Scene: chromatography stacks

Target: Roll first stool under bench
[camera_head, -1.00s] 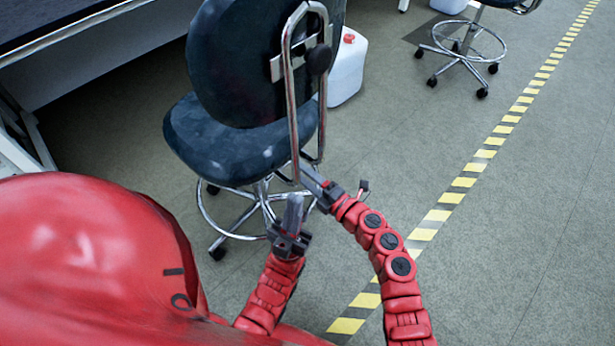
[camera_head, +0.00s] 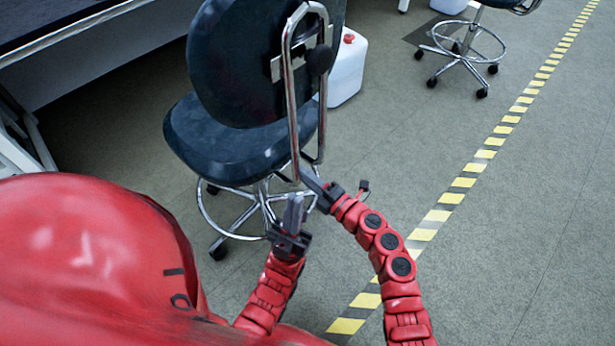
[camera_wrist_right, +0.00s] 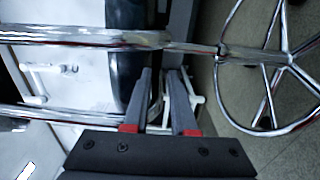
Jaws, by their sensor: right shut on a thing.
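The near stool has a dark padded backrest (camera_head: 235,60), a dark seat (camera_head: 225,140) and a chrome base on casters. It stands upright on the floor beside the bench (camera_head: 110,70). A bent chrome tube frame (camera_head: 291,80) runs down behind the backrest. My right gripper (camera_head: 308,176) is shut on the lower part of this frame. My left gripper (camera_head: 294,208) points up just below the frame's lower end. Whether its fingers are apart cannot be made out.
A white container with a red cap (camera_head: 347,70) stands on the floor behind the stool. A second stool (camera_head: 468,45) stands farther back at the right. A yellow dashed floor line (camera_head: 464,182) runs diagonally at right. The floor around this line is clear.

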